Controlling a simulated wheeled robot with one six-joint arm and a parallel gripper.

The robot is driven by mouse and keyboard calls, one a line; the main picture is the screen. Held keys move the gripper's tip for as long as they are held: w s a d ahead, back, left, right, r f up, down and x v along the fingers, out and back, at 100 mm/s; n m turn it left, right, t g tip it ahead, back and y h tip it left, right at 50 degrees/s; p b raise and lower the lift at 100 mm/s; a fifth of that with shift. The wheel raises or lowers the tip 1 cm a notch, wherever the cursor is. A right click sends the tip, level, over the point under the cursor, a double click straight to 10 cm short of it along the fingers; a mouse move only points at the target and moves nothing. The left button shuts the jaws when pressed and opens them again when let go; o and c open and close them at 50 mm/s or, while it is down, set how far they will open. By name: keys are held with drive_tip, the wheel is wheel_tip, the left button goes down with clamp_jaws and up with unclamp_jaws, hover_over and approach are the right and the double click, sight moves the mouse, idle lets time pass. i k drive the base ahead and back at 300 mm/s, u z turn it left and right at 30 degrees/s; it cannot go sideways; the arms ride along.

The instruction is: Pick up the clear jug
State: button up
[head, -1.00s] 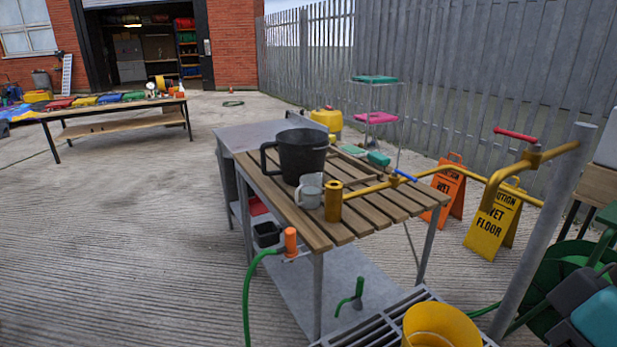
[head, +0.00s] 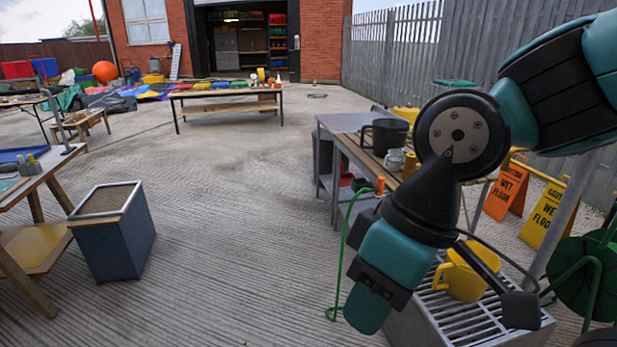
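The clear jug (head: 394,160) is small and greyish and stands upright on the slatted wooden table (head: 361,163). It is just in front of a larger black jug (head: 384,136) and left of a brass cylinder (head: 410,164). My arm hangs across the right side of the view, in front of the table, and hides much of its right part. The end of my arm is low, nearer to the camera than the table and apart from the jug. My fingertips cannot be made out clearly, and nothing held can be seen.
Wet-floor signs (head: 546,213) stand at right. A blue bin (head: 117,235) stands left, with open concrete between.

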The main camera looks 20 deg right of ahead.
sight(395, 156)
drive_tip(key=u, duration=0.65)
drive_tip(key=i, duration=2.3)
drive_tip(key=z, duration=0.6)
drive_tip(key=i, duration=1)
drive_tip(key=z, duration=1.8)
drive_tip(key=i, duration=0.9)
drive_tip(key=z, duration=0.8)
